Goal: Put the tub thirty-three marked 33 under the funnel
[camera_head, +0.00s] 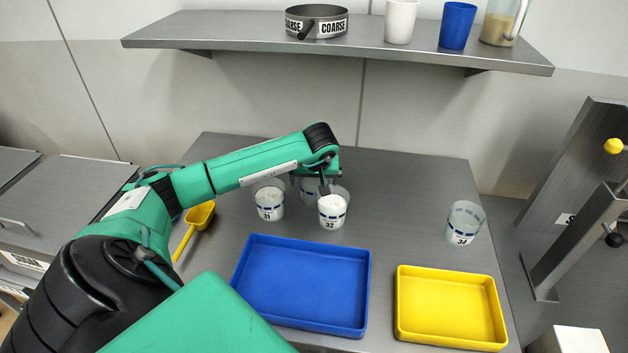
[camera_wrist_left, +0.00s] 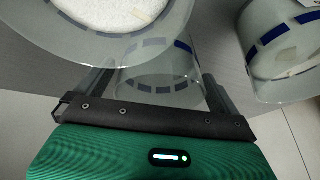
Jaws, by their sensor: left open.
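A clear tub (camera_head: 308,189) with a blue dashed band stands at the back of the bench, partly hidden by my left gripper (camera_head: 322,181) and another tub; its number does not show. In the left wrist view, a clear tub (camera_wrist_left: 160,72) stands between the two open fingers of my left gripper (camera_wrist_left: 157,90); whether they touch it I cannot tell. Tub 32 (camera_head: 331,212), with white contents, stands in front of it. Tub 31 (camera_head: 269,202) is to the left. A clear tub reading 34 (camera_head: 464,222) stands at the right. No funnel can be made out. My right gripper is not in view.
A blue tray (camera_head: 302,240) and a yellow tray (camera_head: 445,271) lie at the front. A yellow scoop (camera_head: 199,217) lies at the left. A shelf (camera_head: 230,31) above holds a pan (camera_head: 322,24), cups and a jug. A metal stand (camera_head: 578,240) rises at the right.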

